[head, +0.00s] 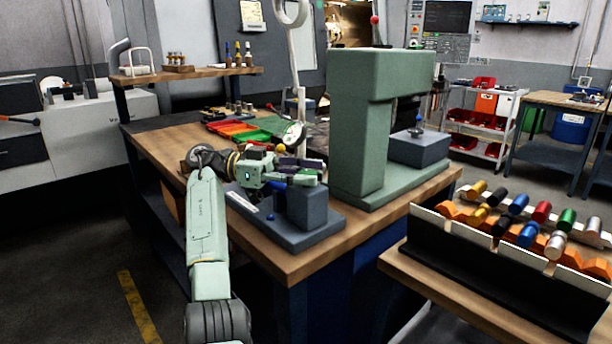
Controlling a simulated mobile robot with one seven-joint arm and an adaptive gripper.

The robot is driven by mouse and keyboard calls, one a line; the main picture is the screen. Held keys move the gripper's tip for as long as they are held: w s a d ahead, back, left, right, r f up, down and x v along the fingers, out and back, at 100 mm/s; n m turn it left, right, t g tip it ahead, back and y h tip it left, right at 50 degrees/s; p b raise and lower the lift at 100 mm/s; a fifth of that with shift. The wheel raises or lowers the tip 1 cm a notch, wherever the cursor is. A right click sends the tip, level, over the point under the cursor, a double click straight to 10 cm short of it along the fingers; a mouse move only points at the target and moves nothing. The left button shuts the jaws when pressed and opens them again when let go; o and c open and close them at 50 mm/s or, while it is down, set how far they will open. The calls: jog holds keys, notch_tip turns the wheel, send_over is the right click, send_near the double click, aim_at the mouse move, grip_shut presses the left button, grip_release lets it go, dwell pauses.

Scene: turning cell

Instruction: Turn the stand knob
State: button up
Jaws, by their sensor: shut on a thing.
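My gripper (296,178) is at the end of my pale green arm, over the left half of the wooden workbench. Its fingers point right and are shut on the stand knob at the top of a dark blue-grey stand; the fingers mostly hide the knob. The stand has an upright block (313,208) on a flat base plate (291,238) near the bench's front edge. A small blue ball (270,217) shows beside the block, below the fingers.
A tall green C-shaped frame (358,125) stands close on the right, with a grey block (420,150) under its arm. A dial gauge (293,135) on a white post is behind my gripper. Coloured trays (237,130) lie farther back. A rack (500,260) of coloured cylinders is front right.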

aim_at(307, 173)
jog(key=shift+f, duration=0.15)
jog(key=o, duration=1.1)
jog(key=shift+s+d, duration=0.1)
jog(key=shift+r, duration=0.25)
notch_tip(307, 173, up, 10)
jog(key=shift+f, duration=0.15)
